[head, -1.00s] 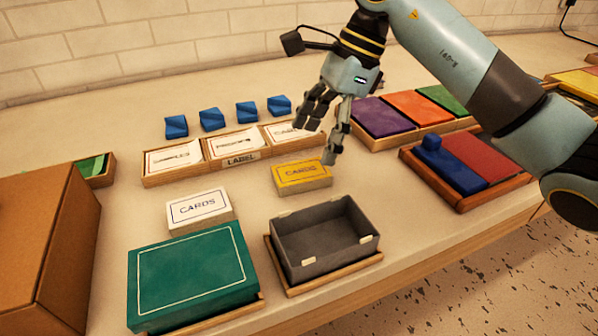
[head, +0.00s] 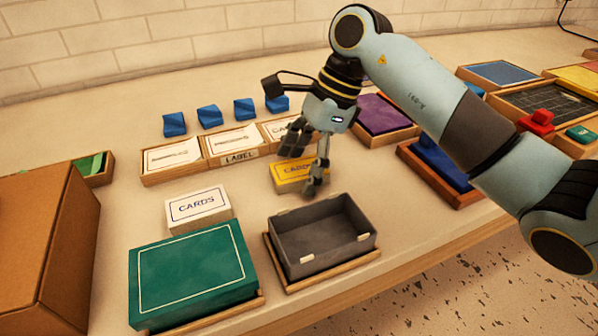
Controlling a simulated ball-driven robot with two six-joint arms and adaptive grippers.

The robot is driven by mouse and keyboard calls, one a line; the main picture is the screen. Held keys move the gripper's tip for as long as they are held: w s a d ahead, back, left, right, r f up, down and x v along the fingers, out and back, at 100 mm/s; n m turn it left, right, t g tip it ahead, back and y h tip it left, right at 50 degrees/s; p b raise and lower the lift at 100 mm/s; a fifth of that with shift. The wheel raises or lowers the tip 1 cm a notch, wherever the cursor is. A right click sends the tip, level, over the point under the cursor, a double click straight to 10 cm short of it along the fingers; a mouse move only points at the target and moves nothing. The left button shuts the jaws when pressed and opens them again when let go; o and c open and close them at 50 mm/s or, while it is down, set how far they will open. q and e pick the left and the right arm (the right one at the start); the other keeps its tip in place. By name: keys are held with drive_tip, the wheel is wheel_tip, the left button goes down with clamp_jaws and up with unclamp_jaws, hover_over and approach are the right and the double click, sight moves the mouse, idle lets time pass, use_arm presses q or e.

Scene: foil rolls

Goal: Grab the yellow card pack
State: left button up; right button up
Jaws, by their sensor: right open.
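The yellow card pack (head: 287,176) lies flat on the table, behind the open grey box and in front of the label tray. Its right part is hidden by my right gripper. My right gripper (head: 302,172) is open, its fingers pointing down over the pack's right side. One finger shows in front of the pack's right end and the other shows behind, nearer the label tray. I cannot tell whether a finger touches the pack. My left gripper is not in view.
A grey open box (head: 322,240) on a wooden base stands in front of the pack. A white card pack (head: 198,209) and a green box (head: 190,275) lie to the left. The label tray (head: 240,158) and several blue blocks (head: 210,117) are behind. A cardboard box (head: 35,245) stands far left.

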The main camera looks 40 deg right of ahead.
sight(295, 171)
drive_tip(key=shift+f+b, duration=0.2)
drive_tip(key=shift+b, duration=0.15)
drive_tip(key=c, duration=1)
drive_tip(key=shift+s, duration=0.15)
drive_tip(key=c, duration=0.3)
drive_tip(key=shift+f, duration=0.1)
drive_tip(key=shift+r+p, duration=0.4)
drive_tip(key=shift+p, duration=0.2)
drive_tip(key=v, duration=0.2)
drive_tip(key=b+v, duration=0.1)
drive_tip(key=v, duration=0.1)
drive_tip(key=shift+a+r, duration=0.25)
drive_tip(key=shift+a, duration=0.1)
drive_tip(key=shift+s+d+r+p, duration=0.3)
drive_tip(key=shift+s+d+r, duration=0.85)
drive_tip(key=shift+s, duration=0.2)
drive_tip(key=shift+s+d+r+p, duration=0.35)
drive_tip(key=shift+s+d+r, duration=0.75)
drive_tip(key=shift+s, duration=0.25)
drive_tip(key=shift+s+d+r+p, duration=0.3)
drive_tip(key=shift+s+d+r, duration=0.8)
drive_tip(key=shift+s, duration=0.25)
